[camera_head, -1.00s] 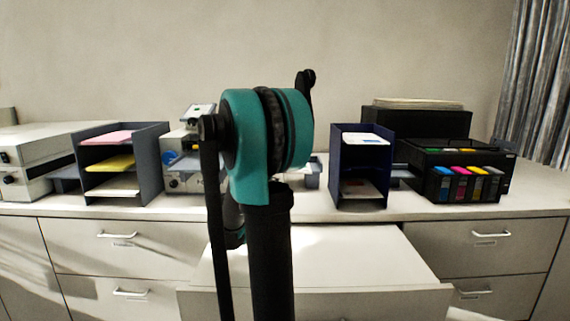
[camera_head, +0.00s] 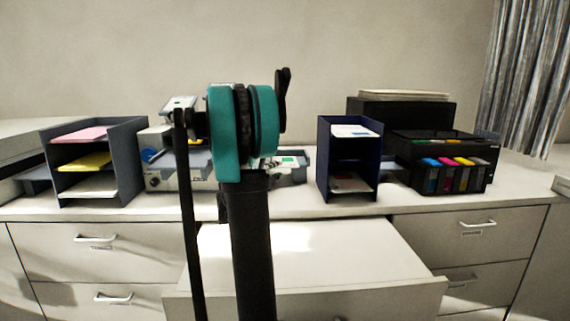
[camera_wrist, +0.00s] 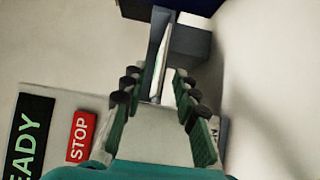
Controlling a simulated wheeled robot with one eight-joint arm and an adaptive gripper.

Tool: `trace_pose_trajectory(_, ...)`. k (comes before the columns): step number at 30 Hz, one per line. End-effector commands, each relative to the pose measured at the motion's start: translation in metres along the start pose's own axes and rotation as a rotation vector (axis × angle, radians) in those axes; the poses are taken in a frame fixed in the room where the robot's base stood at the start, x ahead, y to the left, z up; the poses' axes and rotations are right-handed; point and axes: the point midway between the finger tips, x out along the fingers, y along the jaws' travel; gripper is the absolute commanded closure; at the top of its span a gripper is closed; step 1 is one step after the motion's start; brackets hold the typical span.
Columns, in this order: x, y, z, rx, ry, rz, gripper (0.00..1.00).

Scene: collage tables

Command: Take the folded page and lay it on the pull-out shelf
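The pull-out shelf (camera_head: 330,258) stands out from the front of the white counter, with a bare, pale top. A small white sheet with green print (camera_head: 290,161) lies on the grey tray of a machine behind my arm; I cannot tell for sure that it is the folded page. In the wrist view, my gripper (camera_wrist: 156,73) is open, its green-padded fingers apart. A narrow white strip with a little green (camera_wrist: 160,60) shows beyond and between the fingertips, beside a grey panel. Contact is not visible. My arm hides my gripper in the head view.
A grey paper rack (camera_head: 130,165) stands left, a dark blue rack (camera_head: 349,190) right of my arm, and a black printer with ink tanks (camera_head: 448,160) further right. The wrist view shows a red STOP label (camera_wrist: 80,136) on a pale casing close by.

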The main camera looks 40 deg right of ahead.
Motion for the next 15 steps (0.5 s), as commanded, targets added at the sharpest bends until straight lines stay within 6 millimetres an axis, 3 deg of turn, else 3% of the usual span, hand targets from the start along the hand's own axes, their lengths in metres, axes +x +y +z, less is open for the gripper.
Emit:
trace_pose_trajectory(7,0.014,-0.001,0.001,0.000,-0.002,0.000,0.71)
trace_pose_trajectory(15,0.051,-0.004,0.003,0.000,-0.003,0.000,0.71)
